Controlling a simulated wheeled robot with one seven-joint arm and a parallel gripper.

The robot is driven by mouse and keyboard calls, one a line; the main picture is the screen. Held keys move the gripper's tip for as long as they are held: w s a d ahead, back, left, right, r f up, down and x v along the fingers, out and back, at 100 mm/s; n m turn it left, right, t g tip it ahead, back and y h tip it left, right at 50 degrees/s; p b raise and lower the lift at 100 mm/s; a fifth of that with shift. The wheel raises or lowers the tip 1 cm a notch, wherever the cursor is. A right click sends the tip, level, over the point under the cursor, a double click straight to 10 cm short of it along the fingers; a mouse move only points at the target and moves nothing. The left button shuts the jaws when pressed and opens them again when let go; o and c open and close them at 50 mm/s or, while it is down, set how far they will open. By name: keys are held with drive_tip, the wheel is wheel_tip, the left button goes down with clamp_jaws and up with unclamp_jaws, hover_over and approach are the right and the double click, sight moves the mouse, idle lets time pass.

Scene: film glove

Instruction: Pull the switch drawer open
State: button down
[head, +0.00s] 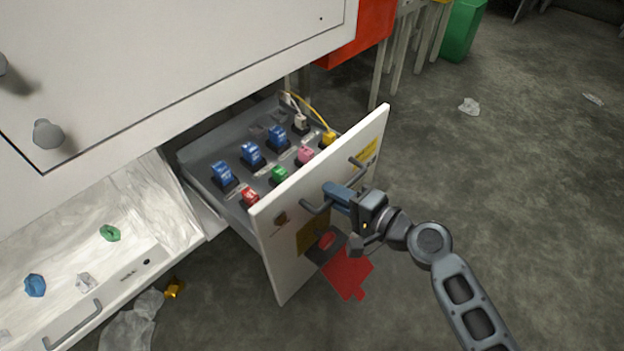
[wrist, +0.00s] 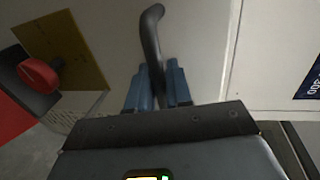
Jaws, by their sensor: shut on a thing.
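The switch drawer (head: 262,236) is pulled well out of the white cabinet, with its inside showing. It holds several blue switches (head: 252,154) and red, green, pink and yellow ones. In the wrist view the handle (wrist: 152,40) runs between the two fingers (wrist: 158,88).
A red knob (wrist: 38,75) on a dark mount sticks out of the drawer front below the handle. A second open drawer (head: 130,262) with plastic lining and small coloured pieces is at the left. Wooden legs and a green bin (head: 463,30) stand behind. The floor right is mostly clear.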

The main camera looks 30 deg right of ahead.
drive_tip(key=f+b+v, duration=0.1)
drive_tip(key=v, duration=0.7)
drive_tip(key=shift+s+f, duration=0.4)
drive_tip(key=shift+s, duration=0.1)
drive_tip(key=shift+d, duration=0.15)
drive_tip(key=c, duration=1.2)
unclamp_jaws()
drive_tip(key=v, duration=0.7)
drive_tip(key=shift+s, duration=0.4)
drive_tip(key=shift+d, duration=0.15)
